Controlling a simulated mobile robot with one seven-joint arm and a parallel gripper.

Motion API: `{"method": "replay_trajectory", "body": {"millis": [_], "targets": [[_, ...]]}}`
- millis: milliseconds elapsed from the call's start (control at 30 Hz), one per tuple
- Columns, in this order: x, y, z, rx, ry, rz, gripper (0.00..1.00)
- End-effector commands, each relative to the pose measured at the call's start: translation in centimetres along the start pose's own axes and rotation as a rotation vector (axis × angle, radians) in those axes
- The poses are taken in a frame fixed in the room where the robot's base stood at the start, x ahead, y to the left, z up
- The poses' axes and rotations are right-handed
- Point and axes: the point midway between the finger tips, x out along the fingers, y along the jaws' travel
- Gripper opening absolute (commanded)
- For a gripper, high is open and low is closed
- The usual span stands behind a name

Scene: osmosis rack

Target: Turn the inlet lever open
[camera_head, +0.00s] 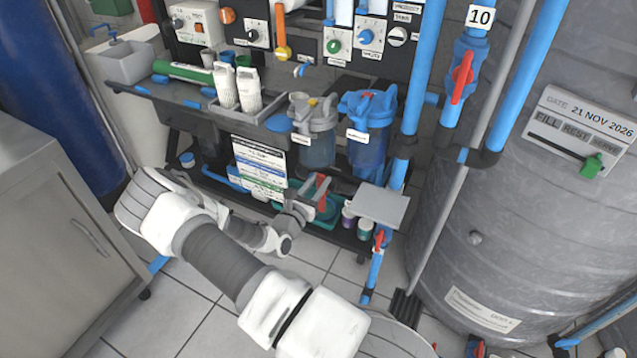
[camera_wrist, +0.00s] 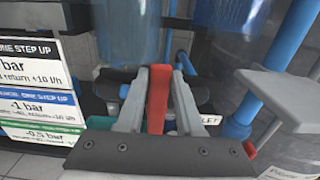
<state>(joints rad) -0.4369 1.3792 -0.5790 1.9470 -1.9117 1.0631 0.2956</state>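A red lever (camera_wrist: 158,98) stands upright between the two fingers of my gripper (camera_wrist: 160,92) in the wrist view. A white label (camera_wrist: 212,119) whose visible end reads "LET" is just right of it. The fingers flank the lever, their tips very near its sides; contact is not clear. The lever's lower end is hidden behind my gripper's body. In the head view the red lever (camera_head: 322,189) shows low on the rack, below the filter housings, with my gripper (camera_head: 308,200) reaching it from the left.
Clear filter housings (camera_head: 315,130) hang just above the lever. A grey plate (camera_head: 379,204) juts out on the right, also close in the wrist view (camera_wrist: 285,97). A text placard (camera_head: 260,168) is on the left. Another red lever (camera_head: 379,239) sits lower right, near the large tank (camera_head: 520,235).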

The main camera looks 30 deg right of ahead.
Motion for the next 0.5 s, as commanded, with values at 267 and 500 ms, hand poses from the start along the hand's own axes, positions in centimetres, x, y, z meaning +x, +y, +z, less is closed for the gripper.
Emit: {"method": "replay_trajectory", "body": {"millis": [267,500], "targets": [[-0.03,0.01,-0.02,0.000,0.000,0.000,0.00],[-0.05,0.01,-0.03,0.000,0.000,0.000,0.00]]}}
